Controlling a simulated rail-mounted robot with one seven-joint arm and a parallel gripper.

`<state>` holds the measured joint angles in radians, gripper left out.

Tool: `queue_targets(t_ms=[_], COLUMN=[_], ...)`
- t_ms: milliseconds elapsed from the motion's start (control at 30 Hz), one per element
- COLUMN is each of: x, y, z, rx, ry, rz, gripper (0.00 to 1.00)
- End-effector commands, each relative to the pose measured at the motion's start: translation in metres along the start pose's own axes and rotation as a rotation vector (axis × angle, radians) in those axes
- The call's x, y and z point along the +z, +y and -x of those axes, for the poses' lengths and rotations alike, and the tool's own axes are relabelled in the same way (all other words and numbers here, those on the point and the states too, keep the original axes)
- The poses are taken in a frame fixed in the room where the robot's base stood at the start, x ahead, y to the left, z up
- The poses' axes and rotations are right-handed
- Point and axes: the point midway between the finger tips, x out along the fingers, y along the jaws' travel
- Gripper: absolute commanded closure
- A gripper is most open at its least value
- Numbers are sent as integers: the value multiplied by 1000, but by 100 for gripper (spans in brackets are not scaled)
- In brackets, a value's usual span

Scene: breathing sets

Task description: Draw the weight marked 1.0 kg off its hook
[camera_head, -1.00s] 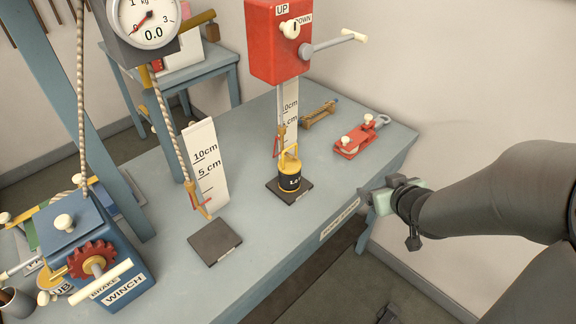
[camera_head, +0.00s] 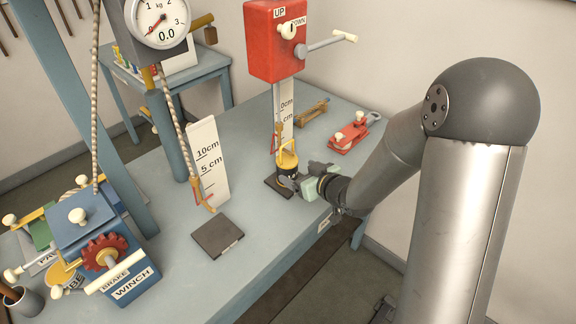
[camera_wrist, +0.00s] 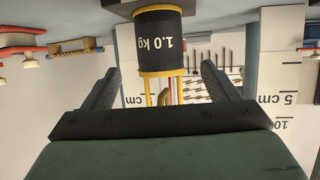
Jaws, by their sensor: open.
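The weight (camera_head: 287,160) has a black body and a yellow bail handle. It appears to stand on the dark square plate (camera_head: 271,187) under the red hoist box. In the wrist view, which is upside down, the black weight (camera_wrist: 160,42) reads 1.0 kg, with its yellow rim and handle below. A small red part, perhaps the hook (camera_wrist: 171,88), shows by the handle; whether it is engaged is unclear. My gripper (camera_head: 297,183) is open beside the weight, on its right. In the wrist view its fingers (camera_wrist: 160,72) lie either side of the handle, apart from it.
The red UP/DOWN box (camera_head: 275,40) with its crank stands above the weight. A white cm scale (camera_head: 208,165) and an empty dark plate (camera_head: 217,236) are to the left. The blue winch (camera_head: 95,235) is at front left. A red clamp-like tool (camera_head: 347,135) lies behind my gripper.

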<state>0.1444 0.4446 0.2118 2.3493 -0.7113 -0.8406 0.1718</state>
Motion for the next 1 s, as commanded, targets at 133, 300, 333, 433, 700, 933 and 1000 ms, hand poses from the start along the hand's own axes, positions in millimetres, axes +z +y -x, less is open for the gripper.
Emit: queue_targets(t_ms=[133,300,333,433,700,933,1000], x=[-1,-1,-1,0,0,0,0], y=[-1,0,0,0,0,0,0], z=[-29,-54,-57,-64,-70,-69,-69], rx=[-3,-1,-1,0,1,1,1], ry=[-1,-1,0,-1,0,0,0], rz=[-1,-1,0,-1,0,0,0], gripper=[19,19,19,19,19,55,75])
